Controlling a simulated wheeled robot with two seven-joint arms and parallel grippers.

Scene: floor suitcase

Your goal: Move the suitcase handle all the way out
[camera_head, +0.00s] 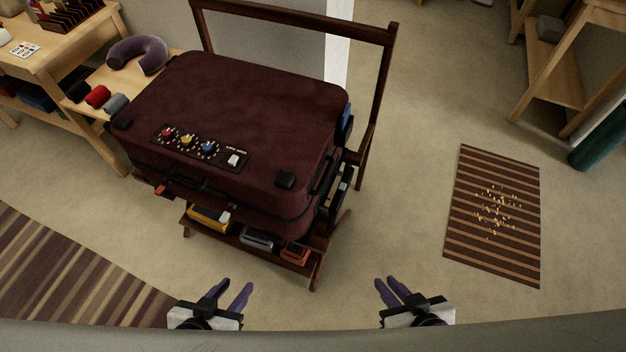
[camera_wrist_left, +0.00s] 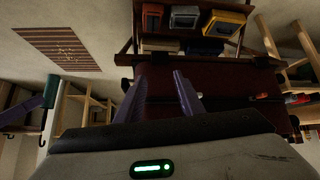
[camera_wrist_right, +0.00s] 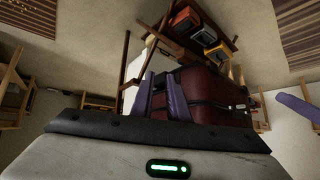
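A dark maroon suitcase (camera_head: 240,110) lies flat on a wooden rack (camera_head: 383,90). Its top has a panel (camera_head: 200,147) with red, yellow and blue knobs and a white switch. A dark strap-like handle (camera_head: 205,188) runs along its near side. More dark fittings (camera_head: 338,195) show at its right end; I cannot tell which is the pull-out handle. My left gripper (camera_head: 232,285) is open and empty, in front of the rack and apart from the suitcase. My right gripper (camera_head: 387,281) is open and empty, to the right of the rack's near corner. The suitcase also shows in the right wrist view (camera_wrist_right: 215,85).
The rack's lower shelf holds a yellow (camera_head: 209,217), a grey (camera_head: 258,238) and an orange item (camera_head: 295,252). A wooden table with a neck pillow (camera_head: 137,54) stands at left. A striped mat (camera_head: 465,240) lies at right. Carpet between the grippers and the rack is clear.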

